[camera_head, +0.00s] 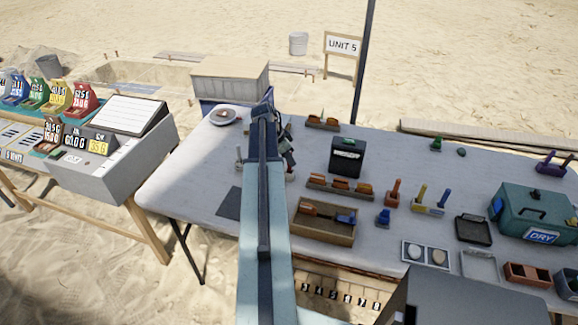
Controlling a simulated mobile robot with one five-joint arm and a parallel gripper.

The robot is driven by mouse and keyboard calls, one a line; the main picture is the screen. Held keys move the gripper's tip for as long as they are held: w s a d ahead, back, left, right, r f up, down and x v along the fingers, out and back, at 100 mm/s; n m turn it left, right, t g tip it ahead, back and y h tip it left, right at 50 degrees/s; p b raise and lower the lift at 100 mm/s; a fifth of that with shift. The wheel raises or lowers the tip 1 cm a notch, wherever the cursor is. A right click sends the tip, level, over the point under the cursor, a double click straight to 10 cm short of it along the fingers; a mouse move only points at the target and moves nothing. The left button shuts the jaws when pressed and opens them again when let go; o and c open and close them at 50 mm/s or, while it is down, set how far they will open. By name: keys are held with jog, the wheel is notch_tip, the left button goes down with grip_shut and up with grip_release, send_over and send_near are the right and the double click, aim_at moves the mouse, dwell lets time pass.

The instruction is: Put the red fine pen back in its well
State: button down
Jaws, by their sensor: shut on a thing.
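My arm reaches forward over the white table, and my gripper (287,150) shows only partly past the right side of the arm. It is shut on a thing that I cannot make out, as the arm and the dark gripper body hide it. I cannot tell whether this is the red fine pen. A red-orange upright piece (394,190) stands in a small holder at mid table. A yellow upright piece (420,195) and a blue one (443,198) stand to its right, and a short blue one (384,218) stands nearer. I cannot tell which well is the red fine pen's.
A dark box (346,157) stands behind a long rack (341,188) with orange pieces. A wooden tray (322,232) lies nearer. A green DRY case (535,215) is at right. A white plate (223,116) is at far left. The left part of the table has free room.

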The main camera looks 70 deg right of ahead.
jog(key=shift+f, duration=0.75)
jog(key=c, duration=1.4)
grip_release()
jog(key=shift+r, duration=0.1)
jog(key=shift+o, duration=0.2)
jog(key=shift+r+p, duration=0.3)
jog(key=p+v, duration=1)
jog(key=v, duration=0.1)
jog(key=shift+r+p, duration=0.35)
jog(key=shift+p, duration=0.05)
jog(key=shift+w+a, duration=0.1)
jog(key=shift+a, duration=0.05)
